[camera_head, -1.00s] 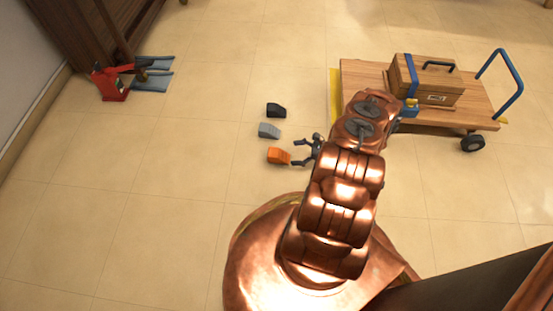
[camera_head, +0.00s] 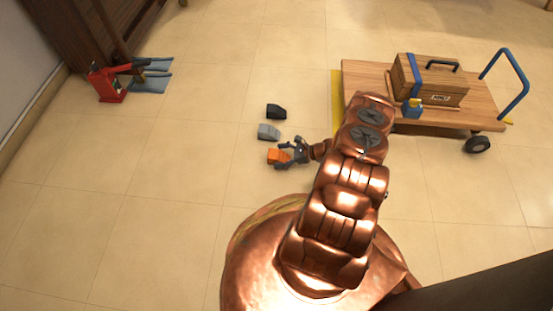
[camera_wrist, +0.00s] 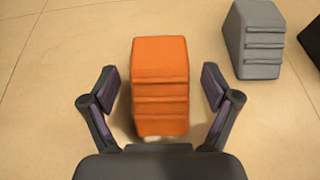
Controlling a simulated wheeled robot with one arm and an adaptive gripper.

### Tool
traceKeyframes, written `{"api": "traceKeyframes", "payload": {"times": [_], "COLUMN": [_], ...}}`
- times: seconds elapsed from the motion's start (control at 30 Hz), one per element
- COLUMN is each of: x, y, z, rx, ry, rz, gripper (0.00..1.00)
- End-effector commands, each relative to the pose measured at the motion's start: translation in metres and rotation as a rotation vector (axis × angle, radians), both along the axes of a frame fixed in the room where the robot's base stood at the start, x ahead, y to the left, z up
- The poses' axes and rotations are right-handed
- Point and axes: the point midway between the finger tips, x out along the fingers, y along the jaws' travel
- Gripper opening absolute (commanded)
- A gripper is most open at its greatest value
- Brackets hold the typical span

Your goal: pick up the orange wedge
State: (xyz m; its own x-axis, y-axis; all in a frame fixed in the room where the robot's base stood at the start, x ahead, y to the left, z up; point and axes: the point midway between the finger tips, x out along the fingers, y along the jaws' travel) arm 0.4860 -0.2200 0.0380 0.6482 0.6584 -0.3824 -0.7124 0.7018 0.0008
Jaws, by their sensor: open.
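The orange wedge (camera_head: 273,156) lies on the tiled floor, nearest to me in a row of three wedges. In the wrist view the orange wedge (camera_wrist: 160,75) stands between the two open fingers of my gripper (camera_wrist: 160,88), with its ridged part toward the palm. A gap shows on each side, so neither finger appears to touch it. In the head view my gripper (camera_head: 287,153) is at the right end of the wedge and hides part of it.
A grey wedge (camera_head: 268,132) and a black wedge (camera_head: 276,111) lie beyond the orange one. A flat wooden cart (camera_head: 365,77) with a wooden box (camera_head: 434,84) stands at the right. A red jack-like object (camera_head: 108,84) is far left.

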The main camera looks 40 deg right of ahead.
Motion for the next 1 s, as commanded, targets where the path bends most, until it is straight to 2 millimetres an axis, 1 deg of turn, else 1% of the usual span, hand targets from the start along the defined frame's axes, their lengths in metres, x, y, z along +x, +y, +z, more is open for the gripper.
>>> {"api": "traceKeyframes", "payload": {"times": [0.17,0.2,0.87,0.9,1.0], "x": [0.0001,0.0001,0.0001,0.0002,0.0001], "y": [-0.0002,-0.0001,-0.0002,-0.0002,-0.0003], "z": [0.0004,0.0005,0.0006,0.0007,0.0006], "rx": [0.000,-0.001,-0.001,-0.001,-0.001], "ry": [0.000,-0.001,-0.001,-0.001,-0.001], "rz": [0.000,0.000,0.000,0.000,0.000], "gripper": [0.88,0.85,0.17,0.15,0.15]}}
